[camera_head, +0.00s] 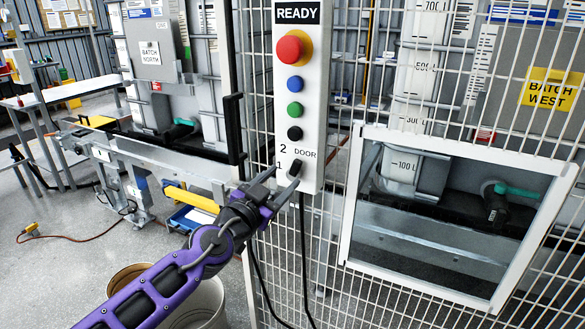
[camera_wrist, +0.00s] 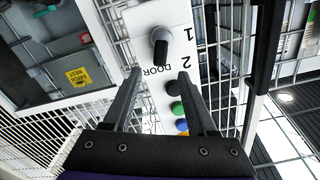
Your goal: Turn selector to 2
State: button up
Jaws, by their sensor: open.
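The selector is a small black knob (camera_head: 295,166) low on the white control panel (camera_head: 313,110), beside the word DOOR and the marks 1 and 2. The wrist view shows the knob (camera_wrist: 160,42) large, with the panel upside down. Which mark it points to, I cannot tell for sure. My gripper (camera_head: 284,177) is open in front of the panel's lower end, close to the knob. In the wrist view the fingertips (camera_wrist: 158,74) are spread wider than the knob. The knob lies beyond them, and nothing is between the fingers.
Above the selector are black (camera_head: 295,133), green (camera_head: 295,110) and blue (camera_head: 295,84) buttons and a red emergency button (camera_head: 292,48). Wire mesh surrounds the panel. A framed window (camera_head: 352,200) is at right. Bins (camera_head: 205,300) stand on the floor below my arm.

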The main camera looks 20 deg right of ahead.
aim_at(296, 166)
jog(key=x, duration=0.6)
jog(key=shift+s, duration=0.1)
grip_shut()
